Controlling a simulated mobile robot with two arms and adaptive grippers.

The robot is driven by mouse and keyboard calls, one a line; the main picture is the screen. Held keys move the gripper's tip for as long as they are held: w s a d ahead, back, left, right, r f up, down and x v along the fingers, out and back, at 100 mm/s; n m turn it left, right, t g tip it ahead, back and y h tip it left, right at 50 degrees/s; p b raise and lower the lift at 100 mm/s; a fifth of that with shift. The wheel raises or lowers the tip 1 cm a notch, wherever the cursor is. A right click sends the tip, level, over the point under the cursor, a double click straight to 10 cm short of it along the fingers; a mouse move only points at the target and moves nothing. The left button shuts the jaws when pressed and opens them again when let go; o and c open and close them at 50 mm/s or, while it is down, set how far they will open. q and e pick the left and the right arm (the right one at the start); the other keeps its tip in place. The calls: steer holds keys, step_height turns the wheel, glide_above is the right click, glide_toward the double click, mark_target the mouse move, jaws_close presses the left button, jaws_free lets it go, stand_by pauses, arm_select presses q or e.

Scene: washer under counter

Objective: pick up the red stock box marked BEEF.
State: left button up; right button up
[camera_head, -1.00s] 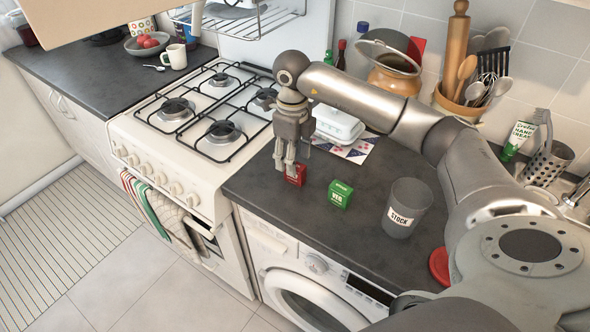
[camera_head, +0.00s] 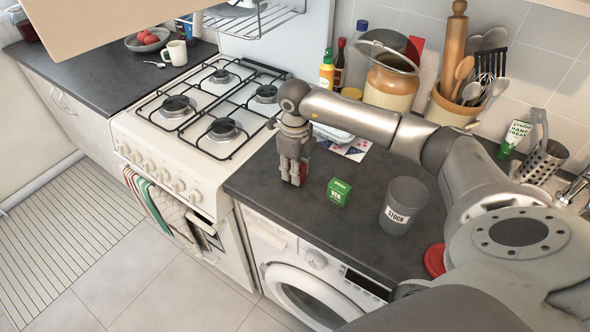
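The red stock box (camera_head: 304,171) stands on the dark counter near its front-left corner, by the stove. It is mostly hidden behind the fingers of my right gripper (camera_head: 293,180), and only slivers of red show; its lettering cannot be read. The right gripper points down with its fingertips at the box, low over the counter. Whether the fingers are closed on the box or just around it cannot be told. My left gripper is not in view.
A green VEG box (camera_head: 338,192) stands just right of the gripper, and a grey STOCK pot (camera_head: 402,207) further right. A red round lid (camera_head: 435,260) lies near the front edge. The stove (camera_head: 215,120) adjoins on the left.

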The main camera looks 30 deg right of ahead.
jaws_close()
steer(key=shift+r, duration=0.15)
